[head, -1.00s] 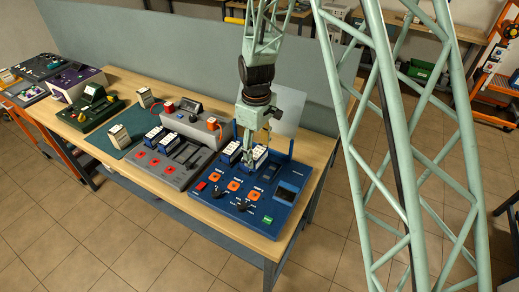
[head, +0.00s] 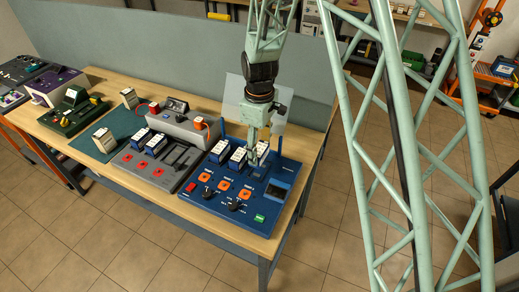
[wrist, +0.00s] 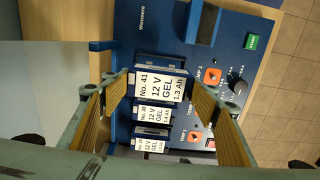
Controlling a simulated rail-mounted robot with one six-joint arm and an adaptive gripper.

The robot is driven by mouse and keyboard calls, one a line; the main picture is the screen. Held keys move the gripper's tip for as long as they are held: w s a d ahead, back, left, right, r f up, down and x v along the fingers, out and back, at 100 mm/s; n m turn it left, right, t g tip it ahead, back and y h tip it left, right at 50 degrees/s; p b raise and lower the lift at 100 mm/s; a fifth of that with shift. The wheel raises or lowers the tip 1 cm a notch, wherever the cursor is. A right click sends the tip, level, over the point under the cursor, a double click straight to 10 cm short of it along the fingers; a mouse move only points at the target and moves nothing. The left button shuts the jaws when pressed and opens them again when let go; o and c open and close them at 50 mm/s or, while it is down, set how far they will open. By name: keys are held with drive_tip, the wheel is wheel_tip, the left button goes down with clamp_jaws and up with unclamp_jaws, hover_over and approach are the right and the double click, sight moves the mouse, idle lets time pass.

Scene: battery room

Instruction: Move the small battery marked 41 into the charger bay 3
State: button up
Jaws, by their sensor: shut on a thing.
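The small battery marked 41 (wrist: 158,86) has a white label reading 12 V GEL 1.3 Ah. It is between the fingers of my gripper (wrist: 160,90), which is shut on it. In the head view, my gripper (head: 254,156) is low over the back right of the blue charger (head: 218,204), and the battery (head: 262,150) partly shows behind the fingers. It lines up with two other small batteries (wrist: 152,114) (wrist: 150,143) in the charger's row. I cannot tell whether its base is seated; the bay under it is hidden.
Left of the blue charger is a grey charger (head: 150,171) with two blue-and-white batteries. Beige batteries (head: 104,140) stand on a green mat (head: 89,151). A translucent panel (head: 232,92) and blue posts rise behind the blue charger. Knobs and orange buttons cover its front.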

sight(260, 149)
drive_tip(key=shift+f, duration=0.1)
drive_tip(key=shift+f+b, duration=1.15)
drive_tip(key=shift+f, duration=1.55)
drive_tip(key=shift+b, duration=0.35)
idle(0.4)
drive_tip(key=shift+f+b, duration=0.4)
drive_tip(key=shift+f, duration=0.25)
idle(0.6)
drive_tip(key=o, duration=0.9)
drive_tip(key=shift+r, duration=0.1)
drive_tip(key=shift+r+p, duration=2.3)
drive_tip(key=shift+r, duration=3.1)
